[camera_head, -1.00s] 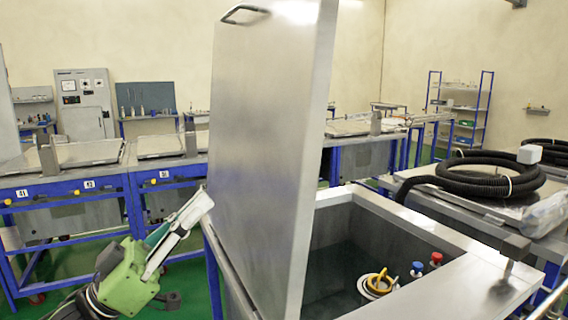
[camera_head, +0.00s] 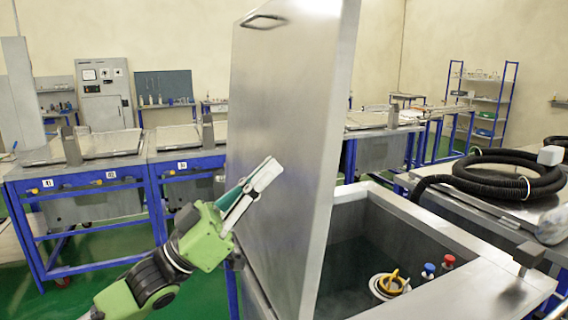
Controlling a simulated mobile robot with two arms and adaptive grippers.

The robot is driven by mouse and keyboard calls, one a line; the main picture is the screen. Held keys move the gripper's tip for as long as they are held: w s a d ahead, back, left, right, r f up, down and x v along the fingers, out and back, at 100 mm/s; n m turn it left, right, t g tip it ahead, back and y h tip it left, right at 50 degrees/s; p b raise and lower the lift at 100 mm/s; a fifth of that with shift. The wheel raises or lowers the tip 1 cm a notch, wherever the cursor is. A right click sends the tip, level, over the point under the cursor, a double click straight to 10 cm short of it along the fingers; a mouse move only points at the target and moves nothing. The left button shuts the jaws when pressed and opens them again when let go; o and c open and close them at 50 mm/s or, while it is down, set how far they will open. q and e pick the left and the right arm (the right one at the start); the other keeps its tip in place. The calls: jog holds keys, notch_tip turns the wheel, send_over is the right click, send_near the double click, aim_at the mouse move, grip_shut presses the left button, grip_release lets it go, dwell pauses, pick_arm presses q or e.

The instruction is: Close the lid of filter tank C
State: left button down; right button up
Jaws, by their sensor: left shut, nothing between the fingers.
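A large grey metal lid (camera_head: 285,130) stands upright, open, at the left side of an open tank (camera_head: 470,275). A dark handle (camera_head: 264,21) is at the lid's top edge. Inside the tank a yellow ring fitting (camera_head: 390,283) and a blue and a red knob (camera_head: 447,262) show. My left gripper (camera_head: 272,170) is shut and empty. Its fingertips are at the outer left face of the lid, about mid-height; I cannot tell whether they touch it. No letter label is readable on this tank. My right gripper is not in view.
A black coiled hose (camera_head: 492,178) lies on the neighbouring tank at the right. Blue-framed benches (camera_head: 105,178) with closed panels stand behind at the left. A grey control cabinet (camera_head: 104,95) and a blue shelf rack (camera_head: 485,103) are at the back. Green floor is clear at the lower left.

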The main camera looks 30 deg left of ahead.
aim_at(302, 156)
pick_arm(q)
jog(key=shift+w+d+f+p, duration=0.25)
jog(key=shift+w+d+p, duration=0.35)
jog(key=shift+w+d, duration=0.6)
jog(key=shift+w+a, duration=0.1)
